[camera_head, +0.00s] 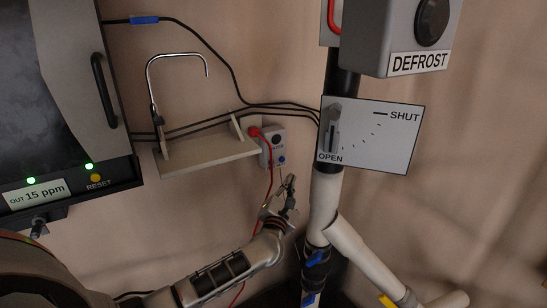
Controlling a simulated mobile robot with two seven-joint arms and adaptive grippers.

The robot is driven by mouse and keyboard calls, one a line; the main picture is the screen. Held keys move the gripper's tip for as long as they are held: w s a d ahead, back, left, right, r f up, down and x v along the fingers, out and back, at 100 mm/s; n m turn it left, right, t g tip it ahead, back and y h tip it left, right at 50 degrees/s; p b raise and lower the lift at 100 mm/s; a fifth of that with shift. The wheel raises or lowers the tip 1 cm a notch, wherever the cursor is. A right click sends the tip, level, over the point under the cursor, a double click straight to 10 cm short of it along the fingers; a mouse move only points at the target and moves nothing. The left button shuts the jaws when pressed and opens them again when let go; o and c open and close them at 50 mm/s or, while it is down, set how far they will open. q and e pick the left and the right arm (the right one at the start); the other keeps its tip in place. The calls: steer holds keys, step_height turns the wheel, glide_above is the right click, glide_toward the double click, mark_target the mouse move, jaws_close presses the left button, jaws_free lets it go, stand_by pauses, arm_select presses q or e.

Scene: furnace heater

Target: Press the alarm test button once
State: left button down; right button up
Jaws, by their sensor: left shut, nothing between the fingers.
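A small grey box (266,156) is fixed to the wall at the right end of a shelf. The box's lettering is too small to read, so I cannot tell which button is the alarm test. My left gripper (289,183) is shut and empty, its tips pointing up just below the box. I cannot tell whether it touches anything. My right gripper is not in view.
A vertical pipe (326,197) stands right of the gripper, with a SHUT/OPEN plate (368,137) and lever. A DEFROST box (398,40) is above. The shelf (207,152) with a bent metal tube and a dark cabinet (72,80) with a RESET button are left. A red cable hangs below the grey box.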

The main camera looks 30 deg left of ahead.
mark_target(272, 163)
arm_select(q)
steer(key=w+a+b, duration=0.2)
steer(key=w+a, duration=0.2)
steer(key=a, duration=0.3)
steer(key=shift+w+a, duration=0.25)
steer(key=shift+a, duration=0.05)
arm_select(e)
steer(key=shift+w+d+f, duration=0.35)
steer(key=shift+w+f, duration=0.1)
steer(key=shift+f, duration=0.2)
arm_select(q)
steer(key=shift+f, duration=0.1)
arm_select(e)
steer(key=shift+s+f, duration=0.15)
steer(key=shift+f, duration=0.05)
arm_select(q)
steer(key=shift+w+a+b, duration=0.1)
steer(key=shift+b, duration=0.2)
steer(key=shift+w+a, duration=0.1)
steer(key=shift+a, duration=0.1)
